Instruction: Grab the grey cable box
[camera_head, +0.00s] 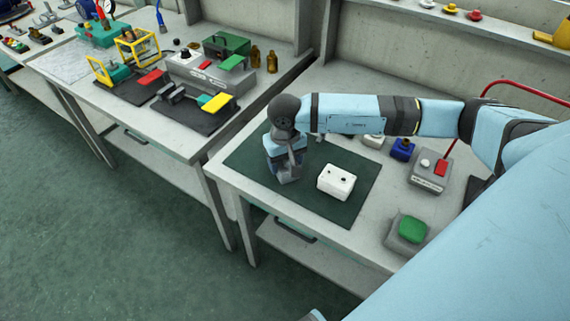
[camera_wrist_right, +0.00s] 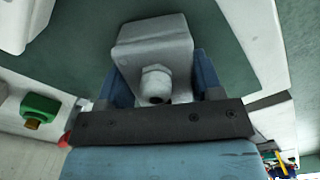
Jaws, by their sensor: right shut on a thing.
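I cannot tell whether the box touches the mat. My left gripper is not in view.
A white box (camera_head: 336,182) with dark holes sits on the mat, just right of the gripper. Behind it are a blue part (camera_head: 402,149) and a grey box with a red switch (camera_head: 431,171). A green button box (camera_head: 409,231) stands near the front edge. A cluttered bench is on the left.

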